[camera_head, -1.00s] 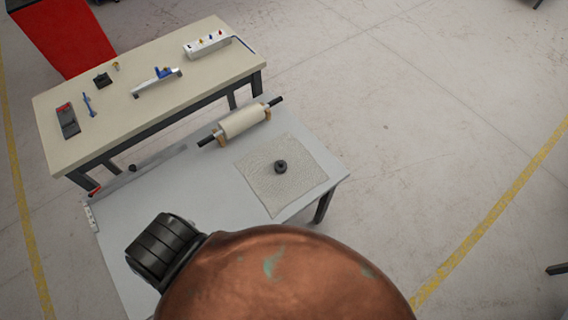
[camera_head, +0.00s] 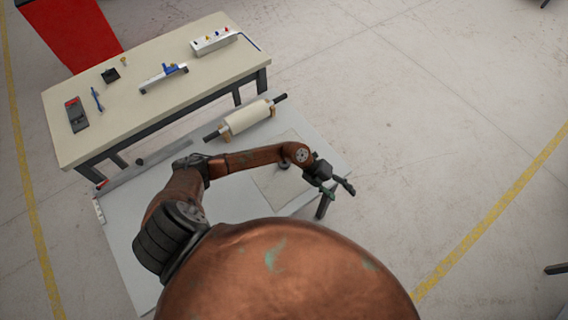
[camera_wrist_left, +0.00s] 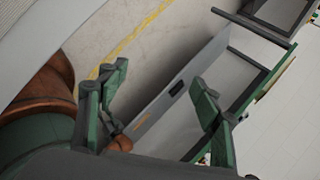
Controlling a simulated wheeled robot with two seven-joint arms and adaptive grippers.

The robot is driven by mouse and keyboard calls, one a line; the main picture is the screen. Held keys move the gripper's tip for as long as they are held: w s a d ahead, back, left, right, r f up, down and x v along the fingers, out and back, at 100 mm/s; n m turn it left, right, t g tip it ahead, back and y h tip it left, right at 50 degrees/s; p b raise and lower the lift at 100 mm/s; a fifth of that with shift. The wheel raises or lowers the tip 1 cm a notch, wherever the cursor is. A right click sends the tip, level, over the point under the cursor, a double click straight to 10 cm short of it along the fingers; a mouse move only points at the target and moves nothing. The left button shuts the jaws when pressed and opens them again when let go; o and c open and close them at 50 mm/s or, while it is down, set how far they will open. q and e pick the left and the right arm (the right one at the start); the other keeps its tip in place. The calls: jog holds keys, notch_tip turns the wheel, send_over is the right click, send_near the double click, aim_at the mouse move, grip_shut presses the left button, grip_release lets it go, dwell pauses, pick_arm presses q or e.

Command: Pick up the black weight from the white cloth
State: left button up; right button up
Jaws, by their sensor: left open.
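The white cloth (camera_head: 268,186) lies on the grey table in the head view, partly covered by my left arm. The black weight (camera_head: 283,166) is on the cloth, mostly hidden under my forearm, with only a dark edge showing. My left gripper (camera_head: 339,187) is to the right of the weight, over the table's right edge and apart from the weight. In the left wrist view its two green fingers (camera_wrist_left: 159,78) are spread with nothing between them. The weight cannot be made out there. My right gripper is not in view.
A cream roller (camera_head: 247,117) with black ends sits on the grey table (camera_head: 130,225) behind the cloth. A beige workbench (camera_head: 150,110) with tools and a power strip (camera_head: 214,41) stands behind. A red cabinet (camera_head: 72,40) is at the upper left.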

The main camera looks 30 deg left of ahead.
pick_arm(q)
jog(key=a+y, duration=0.1)
jog(key=a, duration=0.4)
jog(key=a+g+y, duration=0.1)
jog(key=a+y, duration=0.1)
jog(key=a, duration=0.3)
jog(key=w+a+r+y+b, duration=0.1)
jog(key=a+y, duration=0.1)
jog(key=a, duration=0.3)
jog(key=shift+a, duration=0.1)
jog(key=a+r+y, duration=0.1)
jog(key=a, duration=0.2)
jog(key=a+r+y, duration=0.1)
jog(key=a, duration=0.3)
jog(key=a+r+y, duration=0.1)
jog(key=a+y, duration=0.1)
jog(key=a, duration=0.2)
jog(key=shift+w+a+r+n+g, duration=0.1)
jog(key=shift+w+a+n+g, duration=0.1)
jog(key=shift+n+g, duration=0.15)
jog(key=f, duration=0.6)
jog(key=shift+w+f, duration=0.2)
jog(key=shift+w, duration=0.1)
jog(key=shift+a+f, duration=0.1)
jog(key=shift+f, duration=0.4)
jog(key=shift+c, duration=0.2)
jog(key=shift+w, duration=0.1)
grip_shut()
